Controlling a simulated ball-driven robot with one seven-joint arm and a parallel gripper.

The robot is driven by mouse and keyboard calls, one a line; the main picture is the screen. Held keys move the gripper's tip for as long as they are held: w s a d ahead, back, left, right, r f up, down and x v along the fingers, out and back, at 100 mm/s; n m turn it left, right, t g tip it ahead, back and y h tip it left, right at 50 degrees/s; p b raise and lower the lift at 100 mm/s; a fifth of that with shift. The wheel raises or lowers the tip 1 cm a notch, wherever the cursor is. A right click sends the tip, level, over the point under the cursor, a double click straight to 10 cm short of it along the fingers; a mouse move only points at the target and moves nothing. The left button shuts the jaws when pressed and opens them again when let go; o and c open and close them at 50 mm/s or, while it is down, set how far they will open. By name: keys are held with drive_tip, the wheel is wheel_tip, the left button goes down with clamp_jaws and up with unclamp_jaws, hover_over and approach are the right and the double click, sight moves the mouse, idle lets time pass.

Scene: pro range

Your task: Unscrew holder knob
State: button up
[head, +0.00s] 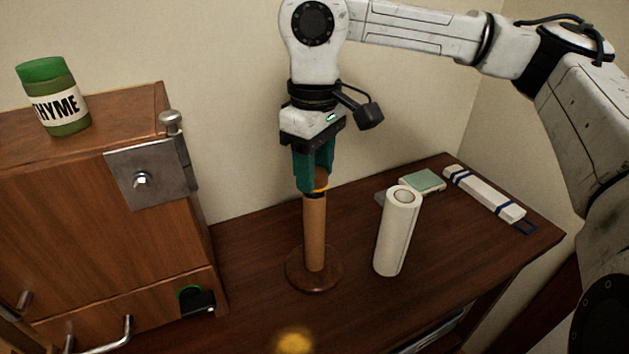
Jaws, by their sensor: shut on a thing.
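A wooden holder (315,232) stands upright on the table, with a round base (315,268) and a vertical post. Its knob (321,181) is at the top of the post, partly hidden by my gripper's fingers. My gripper (314,180) points down over the post with its teal fingers around the knob, shut on it. A yellow-orange ring and a dark band show just below the fingers.
A white paper roll (397,232) stands to the right of the holder. Behind it lie a green-topped box (422,181) and a long white strip (484,194). A wooden cabinet (100,220) with a thyme jar (54,97) stands left.

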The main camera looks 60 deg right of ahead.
drive_tip(key=shift+f, duration=0.1)
drive_tip(key=o, duration=1.1)
drive_tip(key=shift+c, duration=0.2)
drive_tip(key=shift+f+m+b, duration=0.1)
drive_tip(key=shift+m+b, duration=0.35)
drive_tip(key=shift+m, duration=0.25)
drive_tip(key=m+b, duration=0.1)
drive_tip(key=m, duration=0.2)
drive_tip(key=shift+r+m+b, duration=0.2)
drive_tip(key=shift+m+b, duration=0.1)
drive_tip(key=shift+m, duration=0.5)
